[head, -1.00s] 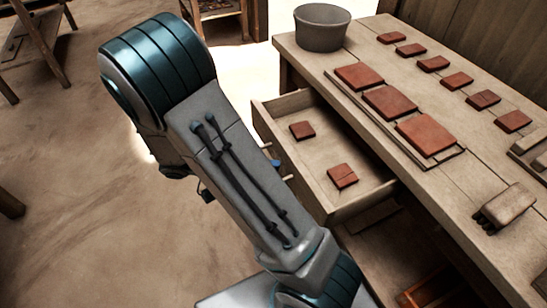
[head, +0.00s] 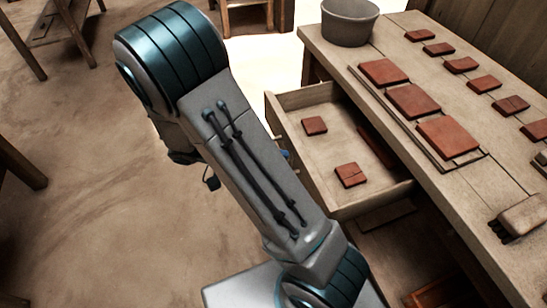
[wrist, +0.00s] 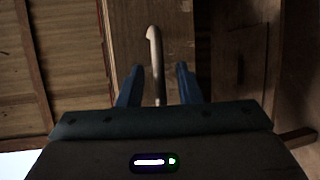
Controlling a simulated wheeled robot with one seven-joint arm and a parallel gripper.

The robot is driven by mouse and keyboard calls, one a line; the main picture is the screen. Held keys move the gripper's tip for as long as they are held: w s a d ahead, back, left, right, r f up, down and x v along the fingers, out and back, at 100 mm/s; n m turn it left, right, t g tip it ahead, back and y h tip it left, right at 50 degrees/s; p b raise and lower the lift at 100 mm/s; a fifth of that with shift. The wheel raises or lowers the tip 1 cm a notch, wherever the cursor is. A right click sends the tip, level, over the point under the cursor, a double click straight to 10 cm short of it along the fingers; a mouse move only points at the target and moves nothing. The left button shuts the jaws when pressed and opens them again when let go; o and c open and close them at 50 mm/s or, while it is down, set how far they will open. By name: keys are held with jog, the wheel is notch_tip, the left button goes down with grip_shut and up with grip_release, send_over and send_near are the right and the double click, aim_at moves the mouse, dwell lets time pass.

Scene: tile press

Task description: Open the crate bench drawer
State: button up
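The drawer (head: 333,143) of the bench stands well pulled out in the head view, with small red tiles (head: 315,125) inside. In the wrist view, a pale bar handle (wrist: 154,52) stands out from the wooden drawer front (wrist: 178,28). My gripper (wrist: 158,73) has its two blue fingers apart, one on each side of the handle, with a small gap showing on both sides. In the head view my arm hides most of the gripper and the handle; only a bit of blue shows beside the drawer front.
The bench top (head: 395,135) carries a grey bucket (head: 349,22), a board with large red tiles (head: 413,101), a row of smaller tiles and a brush (head: 522,217). Below the drawer is an open lower space.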

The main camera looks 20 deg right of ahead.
jog(key=p+v, duration=0.1)
jog(key=v, duration=1.3)
jog(key=shift+p, duration=0.3)
jog(key=shift+s+d, duration=0.1)
